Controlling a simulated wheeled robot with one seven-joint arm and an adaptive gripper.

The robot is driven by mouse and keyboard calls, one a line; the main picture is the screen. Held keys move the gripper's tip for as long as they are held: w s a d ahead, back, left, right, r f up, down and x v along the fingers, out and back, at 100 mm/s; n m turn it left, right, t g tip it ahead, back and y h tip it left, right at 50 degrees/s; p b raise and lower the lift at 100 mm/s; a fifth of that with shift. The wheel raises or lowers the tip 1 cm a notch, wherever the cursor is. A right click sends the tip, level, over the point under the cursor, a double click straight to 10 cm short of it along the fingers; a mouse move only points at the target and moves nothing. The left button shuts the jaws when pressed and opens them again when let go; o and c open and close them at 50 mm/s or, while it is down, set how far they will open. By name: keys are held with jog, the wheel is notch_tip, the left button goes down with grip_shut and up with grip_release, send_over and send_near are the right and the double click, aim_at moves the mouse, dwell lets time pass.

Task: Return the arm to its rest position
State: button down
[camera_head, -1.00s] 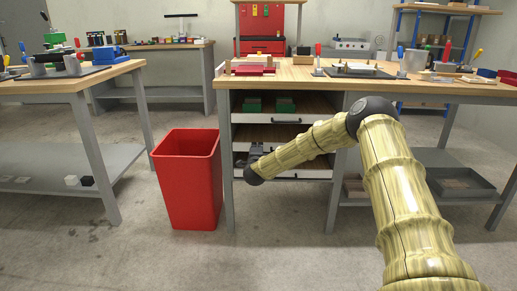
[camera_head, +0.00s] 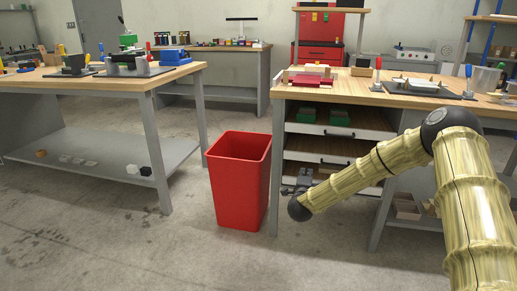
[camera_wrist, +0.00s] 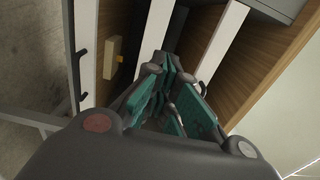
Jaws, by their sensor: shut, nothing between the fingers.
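My arm reaches in from the right of the head view, bent at a dark elbow joint, with its forearm slanting down to the left. My gripper (camera_head: 304,178) shows small and dark beyond the wrist, in front of the drawers under the right workbench (camera_head: 340,97). The wrist view shows my gripper (camera_wrist: 172,104) with its teal-padded fingers drawn together and nothing held. Drawer fronts and a wooden drawer interior (camera_wrist: 262,65) lie beyond the fingers.
A red bin (camera_head: 240,180) stands on the floor left of my forearm, beside the right bench's leg. A second workbench (camera_head: 95,78) with a lower shelf stands at left. Green boxes (camera_head: 339,118) sit in an upper drawer.

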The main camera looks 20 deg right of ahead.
jog(key=s+a+f+n+g+y, duration=0.2)
jog(key=s+a+f+n+y, duration=0.3)
jog(key=s+a+f, duration=0.55)
jog(key=s+a+f+n+g+y, duration=0.3)
jog(key=s+a+f+n, duration=0.45)
jog(key=a+f, duration=0.5)
jog(key=s+a+f+n+g+y, duration=0.1)
jog(key=s+f+n+g, duration=0.2)
jog(key=s, duration=0.7)
jog(key=s+a+f+n+g, duration=0.1)
jog(key=s+f+n+g, duration=0.3)
jog(key=s, duration=0.6)
jog(key=s+a+f+n+y, duration=0.1)
jog(key=s+f, duration=0.4)
jog(key=s, duration=0.5)
jog(key=s+d+r+n+g, duration=0.1)
jog(key=s+d+n+g, duration=0.15)
jog(key=s, duration=0.95)
notch_tip(320, 180, up, 34)
jog(key=p, duration=3.3)
jog(key=shift+a+n+g+h+p, duration=0.4)
jog(key=shift+g, duration=0.05)
jog(key=shift+f, duration=0.1)
